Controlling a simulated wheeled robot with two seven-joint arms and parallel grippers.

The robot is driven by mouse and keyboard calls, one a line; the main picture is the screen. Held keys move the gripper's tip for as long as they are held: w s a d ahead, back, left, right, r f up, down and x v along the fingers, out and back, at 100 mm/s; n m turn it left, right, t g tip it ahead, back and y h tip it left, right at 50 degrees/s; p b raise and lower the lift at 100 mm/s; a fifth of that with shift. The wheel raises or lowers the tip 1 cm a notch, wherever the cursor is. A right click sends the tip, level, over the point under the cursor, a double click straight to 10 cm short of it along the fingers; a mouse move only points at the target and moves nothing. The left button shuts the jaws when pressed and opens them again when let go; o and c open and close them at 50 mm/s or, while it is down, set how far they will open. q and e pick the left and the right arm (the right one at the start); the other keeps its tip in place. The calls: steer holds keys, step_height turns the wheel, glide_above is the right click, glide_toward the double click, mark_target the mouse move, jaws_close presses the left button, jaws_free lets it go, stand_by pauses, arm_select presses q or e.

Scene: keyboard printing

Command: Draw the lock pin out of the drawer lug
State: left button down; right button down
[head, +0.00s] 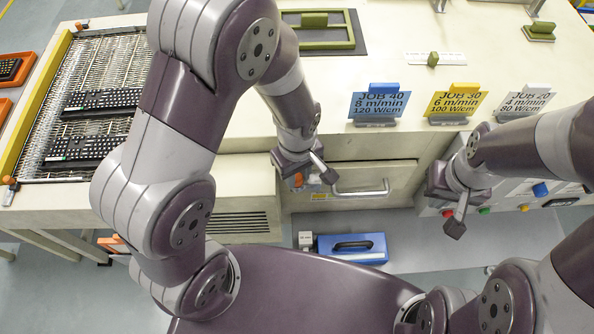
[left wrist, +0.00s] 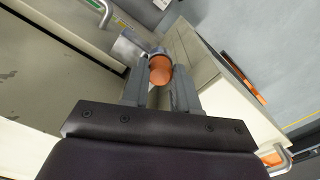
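The lock pin shows its round orange knob (left wrist: 160,69) between the fingertips of my left gripper (left wrist: 161,76) in the left wrist view. The fingers appear to be shut on this knob, which fills the gap between them. The pin's shaft is hidden. The grey drawer lug (left wrist: 128,47) is just beyond the fingertips. In the head view my left gripper (head: 313,178) is at the left end of the drawer front (head: 395,172), left of its bar handle (head: 362,192). My right gripper (head: 456,226) hangs apart at the right, and its finger gap is not clear.
Blue, yellow and grey job signs (head: 379,104) stand on the worktop above the drawer. A blue case (head: 349,247) lies below the drawer. A wire rack (head: 105,65) with keyboards is at the left. Buttons and a control panel (head: 520,197) are near my right gripper.

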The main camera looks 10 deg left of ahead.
mark_target(297, 177)
arm_select(q)
steer(key=shift+r+p, duration=3.1)
steer(key=shift+r, duration=0.15)
step_height(297, 177, up, 4)
steer(key=p, duration=0.3)
steer(key=shift+p, duration=0.4)
